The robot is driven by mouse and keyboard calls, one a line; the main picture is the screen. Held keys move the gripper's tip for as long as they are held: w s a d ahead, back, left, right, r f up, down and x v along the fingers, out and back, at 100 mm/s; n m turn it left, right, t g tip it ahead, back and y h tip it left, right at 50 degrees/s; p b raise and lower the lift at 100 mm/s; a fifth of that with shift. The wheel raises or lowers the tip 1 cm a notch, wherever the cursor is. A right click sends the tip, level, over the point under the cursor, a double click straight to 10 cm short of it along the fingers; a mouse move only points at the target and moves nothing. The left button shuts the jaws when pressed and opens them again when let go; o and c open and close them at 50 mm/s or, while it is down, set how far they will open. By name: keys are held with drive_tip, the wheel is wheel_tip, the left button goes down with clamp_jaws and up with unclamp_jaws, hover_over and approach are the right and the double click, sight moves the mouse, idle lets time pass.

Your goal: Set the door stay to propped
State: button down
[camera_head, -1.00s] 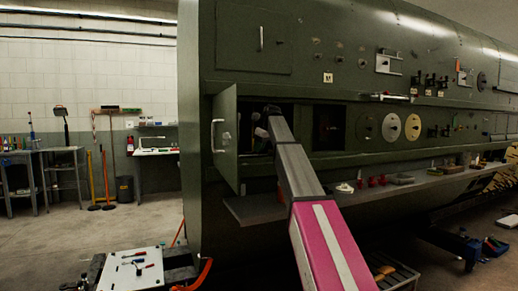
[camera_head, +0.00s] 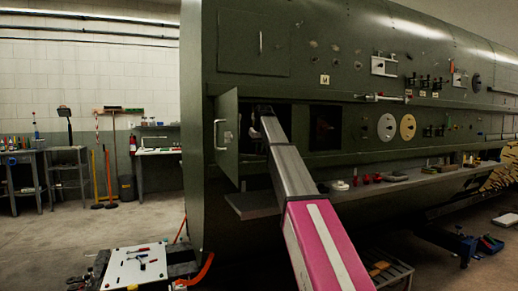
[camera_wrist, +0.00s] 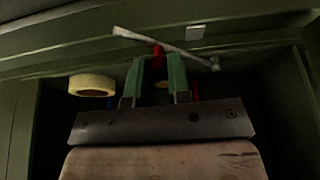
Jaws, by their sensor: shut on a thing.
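The door stay (camera_wrist: 172,44) shows in the wrist view as a thin pale rod lying slantwise across the top of an open compartment, with a red part (camera_wrist: 158,57) near its middle. My gripper (camera_wrist: 159,62) has its two green fingers closed on the red part, below the rod. The small green door (camera_head: 227,142) with a pale handle stands swung open at the left of the compartment in the head view. My arm reaches into that compartment, and the fingers and stay cannot be made out there. Whether the rod's far end sits in a catch cannot be told.
A roll of cream tape (camera_wrist: 92,85) is left of my fingers in the wrist view. A narrow ledge (camera_head: 254,206) runs below the compartment, with red items (camera_head: 366,179) further right. A white board with tools (camera_head: 140,267) stands at lower left.

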drive_tip(key=s+a+m+h, duration=0.3)
drive_tip(key=s+a+m, duration=0.2)
drive_tip(key=m, duration=0.3)
drive_tip(key=shift+a, duration=0.3)
idle(0.4)
drive_tip(key=c, duration=1.1)
unclamp_jaws()
drive_tip(key=shift+o, duration=0.2)
drive_tip(key=v, duration=0.7)
drive_tip(key=shift+a+r, duration=0.2)
drive_tip(key=shift+r, duration=0.1)
drive_tip(key=shift+s, duration=0.1)
